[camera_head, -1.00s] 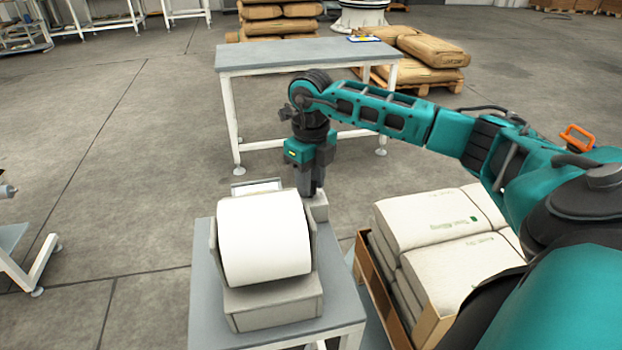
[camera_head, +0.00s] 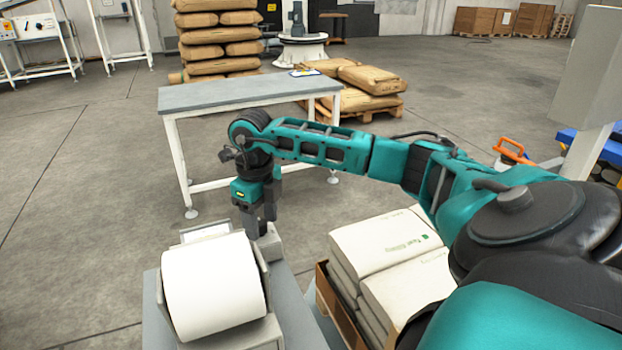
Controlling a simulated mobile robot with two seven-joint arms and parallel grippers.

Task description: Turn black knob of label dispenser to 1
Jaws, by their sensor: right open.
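The label dispenser (camera_head: 272,330) stands on a small grey table at the lower left and carries a large white label roll (camera_head: 213,287). Its black knob cannot be made out; my right gripper and the roll may hide it. My right gripper (camera_head: 258,226) points down at the back right of the dispenser, close to a light grey box part (camera_head: 270,245) on its side. Its fingers are open, and I cannot tell whether they touch anything. My left gripper is not in view.
A pallet box of white sacks (camera_head: 385,240) stands to the right of the dispenser, below my right arm. A grey worktable (camera_head: 230,96) stands behind. Brown sacks (camera_head: 375,80) lie on a pallet farther back. Open floor lies to the left.

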